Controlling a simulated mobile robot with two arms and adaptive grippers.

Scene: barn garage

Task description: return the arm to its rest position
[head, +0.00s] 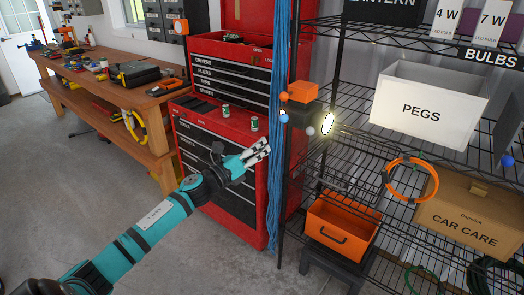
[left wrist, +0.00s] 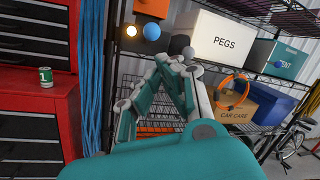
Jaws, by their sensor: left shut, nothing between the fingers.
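My left arm (head: 150,222) is teal and black and reaches up from the lower left in the head view. My left gripper (head: 262,151) is at its end, in front of the red tool chest (head: 236,165). The fingers are shut and hold nothing. In the left wrist view the fingers of the left gripper (left wrist: 176,64) come together with the shelving rack behind them. My right gripper is in neither view.
A wire rack (head: 345,90) stands at the right with a white PEGS bin (head: 425,115), a CAR CARE box (head: 470,222) and an orange bin (head: 340,230). Blue cords (head: 277,130) hang beside the chest. A wooden workbench (head: 110,90) is at the left. The floor (head: 60,200) is clear.

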